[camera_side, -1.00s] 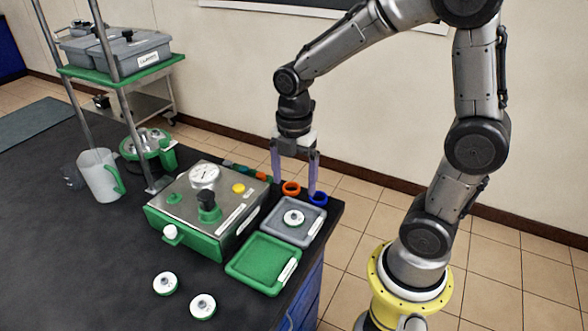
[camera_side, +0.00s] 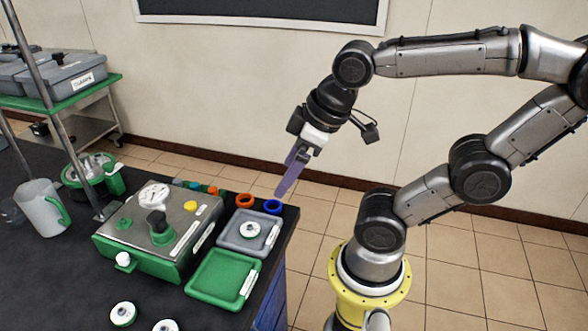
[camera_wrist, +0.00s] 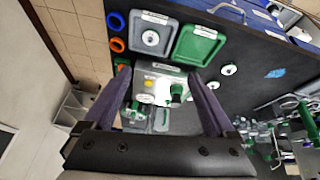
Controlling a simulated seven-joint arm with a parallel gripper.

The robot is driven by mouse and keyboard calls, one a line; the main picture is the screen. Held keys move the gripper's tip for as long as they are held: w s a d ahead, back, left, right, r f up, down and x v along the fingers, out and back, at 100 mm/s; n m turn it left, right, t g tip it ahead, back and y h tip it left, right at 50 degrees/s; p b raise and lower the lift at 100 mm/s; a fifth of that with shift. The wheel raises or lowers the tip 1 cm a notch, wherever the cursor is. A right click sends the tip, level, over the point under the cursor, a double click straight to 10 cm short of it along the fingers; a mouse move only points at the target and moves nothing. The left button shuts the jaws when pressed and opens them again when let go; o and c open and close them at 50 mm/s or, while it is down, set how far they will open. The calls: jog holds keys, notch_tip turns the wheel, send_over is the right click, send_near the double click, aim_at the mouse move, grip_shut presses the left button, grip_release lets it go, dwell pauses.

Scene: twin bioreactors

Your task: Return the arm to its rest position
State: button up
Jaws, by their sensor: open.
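My gripper (camera_side: 290,172) hangs in the air above the back right corner of the dark bench, tilted, with its purple fingers pointing down and to the left. In the wrist view my gripper (camera_wrist: 160,95) has its two fingers spread apart with nothing held between them. The fingers are clear of the bench and its items in the wrist view. In the side view one finger overlaps the other, so the gap is hard to see there.
On the bench (camera_side: 60,285) are a steel and green device (camera_side: 140,225), a grey tray (camera_side: 234,243) holding a white cap, an empty green tray (camera_side: 215,280), an orange ring (camera_side: 244,200), a blue ring (camera_side: 272,207) and a mug (camera_side: 40,208). Open floor lies right of the bench.

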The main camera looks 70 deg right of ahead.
jog(key=shift+s+a+m, duration=0.1)
jog(key=shift+s+m, duration=0.4)
jog(key=shift+m, duration=0.3)
dwell(0.8)
